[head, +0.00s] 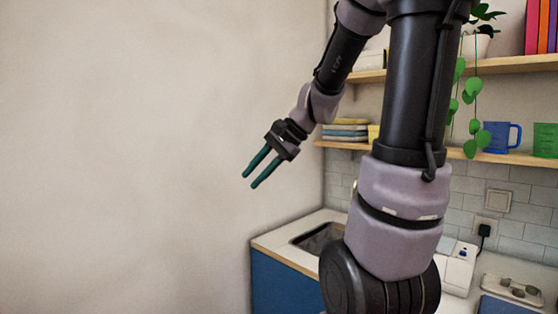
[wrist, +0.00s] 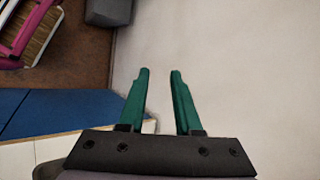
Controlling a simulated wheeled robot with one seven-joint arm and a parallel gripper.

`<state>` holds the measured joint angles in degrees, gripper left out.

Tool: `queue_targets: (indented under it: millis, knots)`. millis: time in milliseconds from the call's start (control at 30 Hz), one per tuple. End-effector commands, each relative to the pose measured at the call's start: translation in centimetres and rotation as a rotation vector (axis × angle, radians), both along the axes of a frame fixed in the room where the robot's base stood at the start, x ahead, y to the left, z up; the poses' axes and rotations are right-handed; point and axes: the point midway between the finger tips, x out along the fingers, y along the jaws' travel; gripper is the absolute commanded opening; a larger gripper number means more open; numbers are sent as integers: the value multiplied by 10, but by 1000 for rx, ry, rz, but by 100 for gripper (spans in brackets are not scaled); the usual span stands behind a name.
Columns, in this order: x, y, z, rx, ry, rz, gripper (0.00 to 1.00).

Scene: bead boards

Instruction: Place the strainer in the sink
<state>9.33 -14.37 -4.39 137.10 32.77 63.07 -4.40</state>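My gripper (head: 257,172) is raised in the air in front of the bare wall in the head view, left of the counter. Its two teal fingers are apart and nothing is between them; the wrist view (wrist: 160,76) shows the same empty gap. The sink (head: 320,237) is a dark basin set in the counter, partly hidden behind my arm. I cannot make out a strainer in either view.
The counter (head: 276,244) has blue cabinet fronts (head: 280,288). A white appliance (head: 459,268) and a small tray (head: 512,291) stand to its right. Shelves (head: 492,155) hold a blue mug (head: 497,137), a green mug (head: 545,140) and a trailing plant (head: 474,95).

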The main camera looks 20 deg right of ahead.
Motion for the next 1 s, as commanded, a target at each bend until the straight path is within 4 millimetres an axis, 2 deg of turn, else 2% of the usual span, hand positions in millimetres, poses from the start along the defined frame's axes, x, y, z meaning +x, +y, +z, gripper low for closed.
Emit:
queue_targets:
  millis: [33, 100, 200, 333, 533, 1000]
  knots:
    - [-19, 4, 10, -92, -60, 66, 33]
    - [-41, 3, 17, -221, -133, 145, 33]
    - [-67, -2, 28, -394, -238, 237, 33]
    - [-88, -11, 39, -567, -349, 312, 33]
    - [-100, -19, 48, -687, -427, 355, 33]
    - [-100, -20, 49, -693, -430, 357, 33]
